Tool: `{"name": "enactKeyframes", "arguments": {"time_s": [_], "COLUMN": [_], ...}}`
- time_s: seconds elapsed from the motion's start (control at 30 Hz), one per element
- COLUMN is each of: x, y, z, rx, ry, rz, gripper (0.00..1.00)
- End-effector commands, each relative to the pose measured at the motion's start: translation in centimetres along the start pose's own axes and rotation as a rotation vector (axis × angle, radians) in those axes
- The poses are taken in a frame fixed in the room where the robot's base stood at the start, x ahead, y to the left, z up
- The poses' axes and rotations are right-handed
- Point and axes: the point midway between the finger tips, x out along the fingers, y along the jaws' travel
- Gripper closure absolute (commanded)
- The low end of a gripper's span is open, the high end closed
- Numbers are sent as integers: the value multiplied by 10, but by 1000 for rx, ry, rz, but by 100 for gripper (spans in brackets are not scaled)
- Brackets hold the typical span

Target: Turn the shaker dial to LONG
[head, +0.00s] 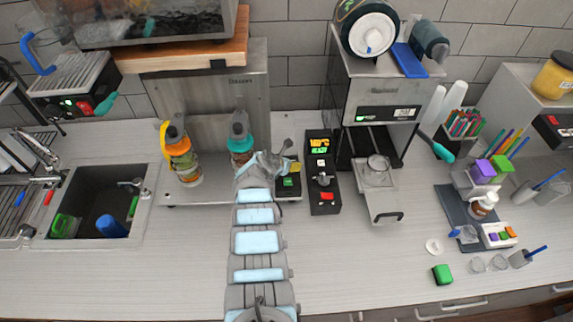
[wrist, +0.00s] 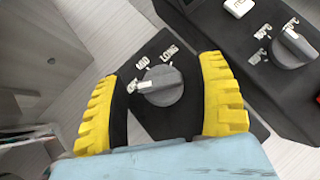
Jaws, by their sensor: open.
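The shaker dial (wrist: 165,88) is a grey round knob on a dark panel (wrist: 185,125), seen from above in the wrist view. Its raised grip bar has a pale end pointing left, toward a label partly hidden beside the left finger. The MID label (wrist: 141,62) is at its upper left and the LONG label (wrist: 170,52) is above it. My gripper (wrist: 160,72) is open, with one yellow ribbed finger on each side of the dial; I cannot tell whether either touches it. In the head view, my gripper (head: 272,164) is over the dark shaker base (head: 289,192) and hides the dial.
A black control box (head: 325,200) with a knob and red button stands close to the right; its knob (wrist: 293,48) shows in the wrist view. Bottles (head: 182,160) stand on the left. The sealing machine (head: 375,112) is at the right. The front counter is mostly clear.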

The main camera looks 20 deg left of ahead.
Motion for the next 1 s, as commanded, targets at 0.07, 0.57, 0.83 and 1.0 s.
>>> {"name": "enactKeyframes", "arguments": {"time_s": [0.07,0.57,0.83,1.0], "x": [1,2,2,6], "y": [1,0,1,2], "z": [-1,-1,-2,-6], "rx": [0,0,2,40], "ry": [0,1,2,5], "rz": [1,1,-2,-40], "gripper": [28,80,93,93]}}
